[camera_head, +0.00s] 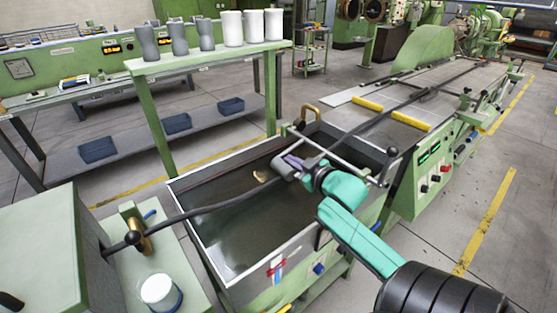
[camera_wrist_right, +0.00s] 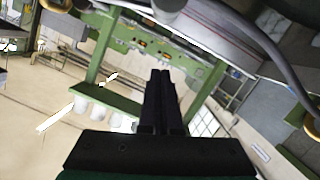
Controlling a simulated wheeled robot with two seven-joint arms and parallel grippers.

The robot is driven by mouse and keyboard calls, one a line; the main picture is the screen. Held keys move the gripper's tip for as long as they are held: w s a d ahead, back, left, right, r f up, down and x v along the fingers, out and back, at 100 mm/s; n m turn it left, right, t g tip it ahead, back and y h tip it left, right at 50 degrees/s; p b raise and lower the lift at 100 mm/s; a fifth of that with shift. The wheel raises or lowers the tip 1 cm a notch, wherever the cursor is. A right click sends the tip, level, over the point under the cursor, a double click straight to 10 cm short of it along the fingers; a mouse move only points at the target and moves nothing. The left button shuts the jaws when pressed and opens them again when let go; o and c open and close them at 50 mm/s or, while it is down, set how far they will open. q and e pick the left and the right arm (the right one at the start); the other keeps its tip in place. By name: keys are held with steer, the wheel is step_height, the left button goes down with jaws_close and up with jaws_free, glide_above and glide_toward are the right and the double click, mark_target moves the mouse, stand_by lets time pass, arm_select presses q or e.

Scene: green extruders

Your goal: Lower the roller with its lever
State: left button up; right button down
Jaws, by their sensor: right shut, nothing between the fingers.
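A lever with a black ball knob (camera_head: 391,152) stands at the right rim of the water trough (camera_head: 205,243). A thin metal bar (camera_head: 335,158) crosses the trough beside it. My right gripper (camera_head: 283,163) is over the trough, near the dark strand and left of the lever knob, apart from the knob. Its fingers are together and empty in the right wrist view (camera_wrist_right: 161,85). The roller cannot be made out clearly; my gripper and wrist cover part of the area by the bar. My left gripper is not in view.
A dark strand (camera_head: 200,211) runs from the brass die (camera_head: 136,232) through the trough and along the machine bed. A brass loop (camera_head: 310,110) stands at the trough's far end. A green bench with grey and white cylinders (camera_head: 232,28) stands behind. Floor on the right is clear.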

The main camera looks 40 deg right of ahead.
steer(key=w, duration=0.5)
steer(key=p, duration=0.1)
glide_above(277, 165)
steer(key=a, duration=0.1)
steer(key=f, duration=0.4)
steer(key=p, duration=0.1)
steer(key=shift+w+d+f, duration=0.2)
steer(key=shift+d+f, duration=0.05)
steer(key=shift+f, duration=0.15)
steer(key=shift+s+d+f, duration=0.1)
steer(key=shift+d+f, duration=0.15)
steer(key=shift+f, duration=0.25)
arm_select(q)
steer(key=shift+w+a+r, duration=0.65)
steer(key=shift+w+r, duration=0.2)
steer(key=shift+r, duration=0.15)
